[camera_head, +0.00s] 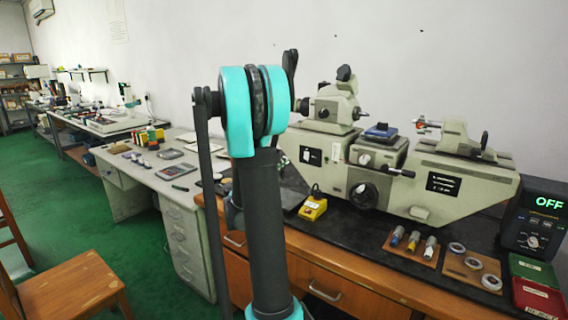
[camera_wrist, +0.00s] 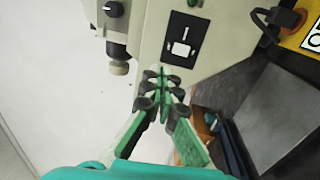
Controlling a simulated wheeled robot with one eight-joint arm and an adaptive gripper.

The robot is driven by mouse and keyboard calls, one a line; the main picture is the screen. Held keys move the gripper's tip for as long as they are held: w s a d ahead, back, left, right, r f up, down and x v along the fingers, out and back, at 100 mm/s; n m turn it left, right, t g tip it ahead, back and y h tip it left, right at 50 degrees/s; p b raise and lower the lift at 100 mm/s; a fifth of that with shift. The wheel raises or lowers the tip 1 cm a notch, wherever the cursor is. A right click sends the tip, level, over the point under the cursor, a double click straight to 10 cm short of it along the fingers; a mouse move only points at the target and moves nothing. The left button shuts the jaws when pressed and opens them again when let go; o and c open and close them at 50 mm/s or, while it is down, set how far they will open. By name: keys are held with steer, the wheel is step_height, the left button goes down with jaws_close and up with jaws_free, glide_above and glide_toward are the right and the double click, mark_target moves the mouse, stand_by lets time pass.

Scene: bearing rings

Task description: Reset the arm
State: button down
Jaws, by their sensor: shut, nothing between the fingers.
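My gripper (camera_wrist: 163,88) shows in the wrist view with its green-and-black fingers meeting at the tips. It is shut and empty. The fingertips appear in front of the beige measuring machine (camera_wrist: 205,20), and I cannot tell how far they are from it. In the head view my teal and black arm stands upright in the middle of the picture. The gripper itself is hidden there. The measuring machine (camera_head: 440,187) stands on the workbench behind and to the right of the arm.
Bearing rings (camera_head: 473,263) lie on a wooden board at the front right of the workbench (camera_head: 345,262). Several small cylinders (camera_head: 413,241) lie on another board beside them. A display box (camera_head: 535,218) reads OFF. A yellow box (camera_head: 313,207) sits near my arm. A wooden chair (camera_head: 75,288) stands at lower left.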

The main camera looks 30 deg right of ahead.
stand_by(0.3)
steer(key=s+a+f+m+g+y, duration=0.1)
steer(key=s+a+f+m+y, duration=0.1)
steer(key=s+a+f+y, duration=0.7)
steer(key=s+a+f+m+g+y, duration=0.2)
steer(key=s+a+f+y, duration=0.7)
steer(key=a, duration=1.4)
steer(key=s+f, duration=0.5)
steer(key=s, duration=0.1)
steer(key=shift+s+a+f, duration=0.15)
steer(key=shift+a+f, duration=0.1)
